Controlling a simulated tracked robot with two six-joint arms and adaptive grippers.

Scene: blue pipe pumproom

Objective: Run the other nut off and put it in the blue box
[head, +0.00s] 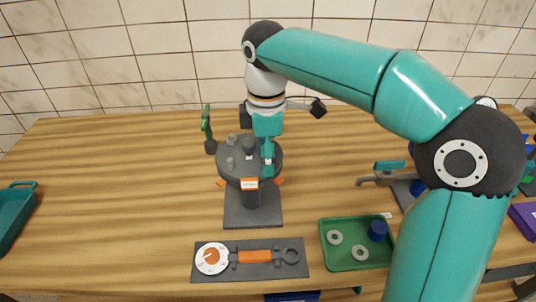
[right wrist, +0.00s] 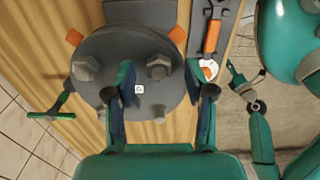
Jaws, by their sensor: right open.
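A dark round flange (head: 240,170) stands on a plate at the table's middle. In the right wrist view, a far hex nut (right wrist: 85,68) and a near hex nut (right wrist: 158,68) sit on it, with two smaller pins at the rim. My right gripper (head: 267,152) points down over the flange. Its open fingers (right wrist: 157,76) stand either side of the near nut, contact not clear. A blue box (head: 292,296) shows only as a sliver below the table's front edge. Teal and dark parts at the right of the wrist view may be my left gripper (right wrist: 247,92); its jaws are unclear.
A green tray (head: 347,267) holds two grey rings (head: 334,237) and a blue round piece (head: 377,230). A wrench with an orange grip (head: 255,257) and a dial lie at the front. A green-handled lever (head: 207,125) stands left of the flange. The table's left side is mostly clear.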

